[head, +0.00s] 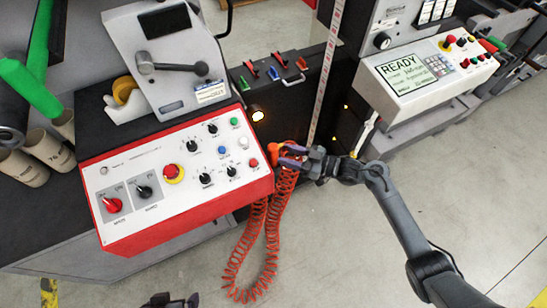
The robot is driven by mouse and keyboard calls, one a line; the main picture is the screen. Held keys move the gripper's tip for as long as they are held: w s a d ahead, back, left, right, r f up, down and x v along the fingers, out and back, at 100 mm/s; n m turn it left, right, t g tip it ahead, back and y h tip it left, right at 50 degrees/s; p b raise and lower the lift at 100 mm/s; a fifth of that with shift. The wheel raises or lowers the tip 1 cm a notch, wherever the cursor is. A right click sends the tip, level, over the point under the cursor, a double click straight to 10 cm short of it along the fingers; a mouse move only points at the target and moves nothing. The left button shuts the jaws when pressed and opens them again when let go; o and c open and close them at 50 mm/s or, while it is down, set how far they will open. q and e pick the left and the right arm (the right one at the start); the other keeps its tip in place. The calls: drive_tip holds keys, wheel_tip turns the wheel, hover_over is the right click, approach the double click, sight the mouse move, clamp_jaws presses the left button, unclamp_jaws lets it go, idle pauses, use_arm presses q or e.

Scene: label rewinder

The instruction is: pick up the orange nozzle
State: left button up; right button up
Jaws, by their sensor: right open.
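The orange nozzle (274,147) is at the right edge of the red-rimmed control panel, at the top of a red coiled hose (270,240) that hangs down in a loop. My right gripper (287,156) reaches in from the right, its open fingers pointing left at the nozzle. The fingertips are very close to it; I cannot tell whether they touch. Part of the hose top is hidden behind the fingers. My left gripper (172,300) shows only partly at the bottom edge, far from the nozzle, and its jaws are unclear.
The control panel (130,215) with knobs and buttons stands just left of the nozzle. A dark machine body (300,110) with a lit lamp (257,113) rises behind. A second panel with a READY screen (408,75) is at upper right. The floor (440,190) at right is clear.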

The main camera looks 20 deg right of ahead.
drive_tip(key=x, duration=0.4)
drive_tip(key=shift+r, duration=0.1)
drive_tip(key=shift+s, duration=0.1)
drive_tip(key=shift+c, duration=0.6)
drive_tip(key=c, duration=0.7)
drive_tip(key=shift+r, duration=0.2)
drive_tip(key=shift+r, duration=0.55)
wheel_tip(320, 180, up, 18)
drive_tip(key=p, duration=0.6)
wheel_tip(320, 180, up, 7)
drive_tip(key=p, duration=0.7)
hover_over(277, 151)
drive_tip(key=shift+w+d+r, duration=0.1)
drive_tip(key=shift+w+d, duration=0.15)
drive_tip(key=shift+w, duration=0.1)
